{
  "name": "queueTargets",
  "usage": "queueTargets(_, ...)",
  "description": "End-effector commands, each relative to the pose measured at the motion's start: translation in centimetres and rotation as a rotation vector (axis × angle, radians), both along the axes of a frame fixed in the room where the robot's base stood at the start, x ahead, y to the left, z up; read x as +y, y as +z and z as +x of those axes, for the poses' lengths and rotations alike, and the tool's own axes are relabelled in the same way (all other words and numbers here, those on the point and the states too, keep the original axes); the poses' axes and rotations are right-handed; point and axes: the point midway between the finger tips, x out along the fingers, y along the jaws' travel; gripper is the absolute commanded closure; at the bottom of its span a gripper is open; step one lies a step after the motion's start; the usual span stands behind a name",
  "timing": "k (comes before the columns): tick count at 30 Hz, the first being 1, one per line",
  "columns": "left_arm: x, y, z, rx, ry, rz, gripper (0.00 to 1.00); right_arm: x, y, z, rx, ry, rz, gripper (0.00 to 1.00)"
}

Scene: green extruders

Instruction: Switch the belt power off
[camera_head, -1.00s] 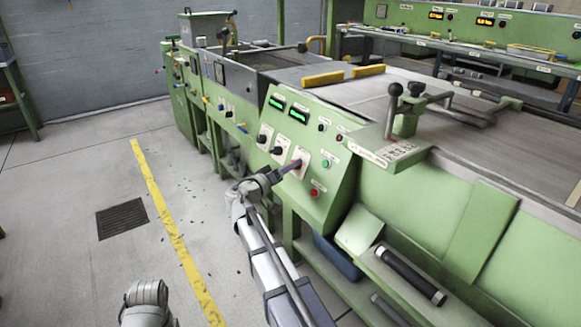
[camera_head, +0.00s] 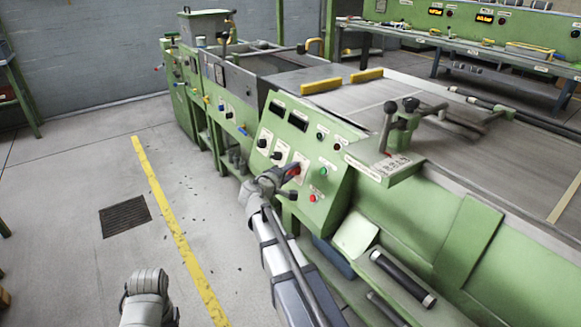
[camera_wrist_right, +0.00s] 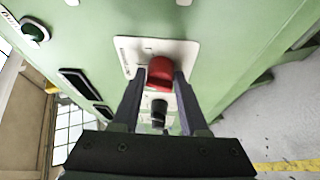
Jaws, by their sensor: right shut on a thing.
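The red rotary switch (camera_wrist_right: 160,72) sits on a white plate on the sloping green panel (camera_head: 335,150). My right gripper (camera_head: 288,174) reaches it from the front. In the right wrist view its fingers stand on both sides of the red knob and are shut on it. In the head view the gripper partly hides the switch. Two displays (camera_head: 277,108) (camera_head: 298,121) above the switches are dark. My left arm shows at the lower left, but its gripper fingers are not visible.
Black knobs (camera_head: 262,143) sit left of the red switch. A green button (camera_head: 323,171) and a red button (camera_head: 312,198) are to its right. A black-handled lever (camera_head: 389,120) stands at the belt (camera_head: 370,95). The floor at left is clear around a drain grate (camera_head: 125,216).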

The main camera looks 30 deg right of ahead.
Motion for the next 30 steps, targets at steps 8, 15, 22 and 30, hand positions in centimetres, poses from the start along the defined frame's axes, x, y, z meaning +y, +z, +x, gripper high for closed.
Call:
queueTargets(8,-0.1,1.8,0.0,0.001,0.001,-0.003,0.50,0.1,0.2,0.0,0.156,0.064,-0.010,1.00)
queueTargets(15,-0.1,2.3,0.0,0.002,0.001,-0.005,0.50,0.1,0.1,-0.1,0.229,0.092,-0.015,1.00)
queueTargets(22,-0.1,2.4,0.0,0.002,0.001,-0.005,0.50,0.1,0.0,-0.1,0.252,0.100,-0.018,1.00)
queueTargets(30,-0.1,2.4,0.0,0.002,0.001,-0.005,0.50,0.1,-0.1,-0.1,0.253,0.100,-0.017,1.00)
